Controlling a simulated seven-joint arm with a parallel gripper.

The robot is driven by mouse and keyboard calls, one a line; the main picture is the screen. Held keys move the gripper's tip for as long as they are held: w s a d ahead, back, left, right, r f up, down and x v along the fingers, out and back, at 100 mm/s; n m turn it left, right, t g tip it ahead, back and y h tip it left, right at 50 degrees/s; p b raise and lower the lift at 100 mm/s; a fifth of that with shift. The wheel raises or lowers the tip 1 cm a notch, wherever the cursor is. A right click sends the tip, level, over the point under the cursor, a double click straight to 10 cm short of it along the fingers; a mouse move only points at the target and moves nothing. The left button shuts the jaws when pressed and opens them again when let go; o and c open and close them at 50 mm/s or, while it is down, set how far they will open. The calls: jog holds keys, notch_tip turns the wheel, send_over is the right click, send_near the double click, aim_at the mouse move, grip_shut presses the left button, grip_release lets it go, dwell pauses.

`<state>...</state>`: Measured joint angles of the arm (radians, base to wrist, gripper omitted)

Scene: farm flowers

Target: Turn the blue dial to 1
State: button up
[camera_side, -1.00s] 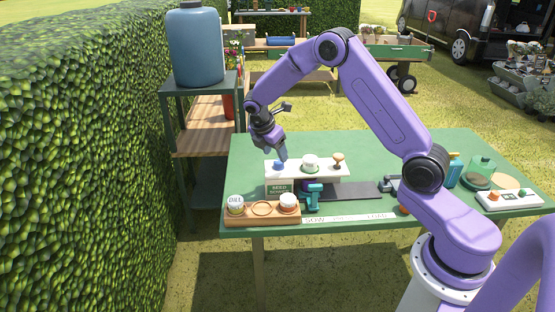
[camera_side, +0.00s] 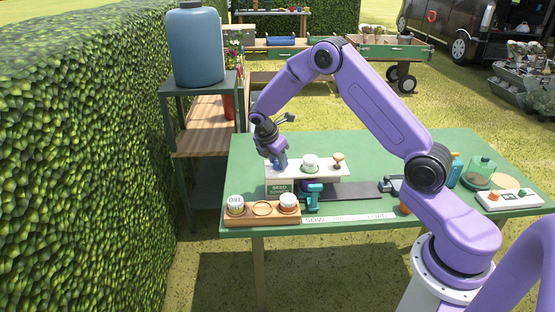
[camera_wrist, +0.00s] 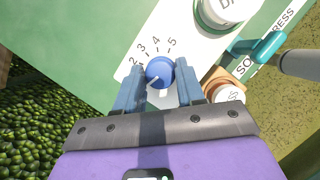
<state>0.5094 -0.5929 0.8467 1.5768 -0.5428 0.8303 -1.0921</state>
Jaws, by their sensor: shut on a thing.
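The blue dial (camera_wrist: 160,71) sits on a white panel (camera_wrist: 187,40) with the numbers 2, 3, 4 and 5 printed around it. No 1 is visible; that part of the scale is behind my left finger. A pale pointer line on the dial seems to point toward the lower left. My gripper (camera_wrist: 159,84) has one finger on each side of the dial and is shut on it. In the side view, my gripper (camera_side: 279,162) is down at the left end of the raised white panel (camera_side: 322,171), mostly covering the dial.
A wooden tray (camera_side: 262,219) with jars and a teal tool (camera_side: 313,195) are in front. The green table (camera_side: 370,155) is clear behind.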

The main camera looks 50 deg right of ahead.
jog(key=shift+w+m+g+y, duration=0.15)
jog(key=shift+m+g, duration=0.35)
jog(key=shift+m, duration=0.95)
jog(key=shift+m+g+y, duration=0.25)
jog(key=shift+m+g, duration=0.25)
jog(key=shift+m, duration=0.95)
jog(key=o, duration=1)
jog(key=v, duration=1.7)
jog(key=shift+w+r, duration=0.2)
jog(key=shift+a, duration=0.15)
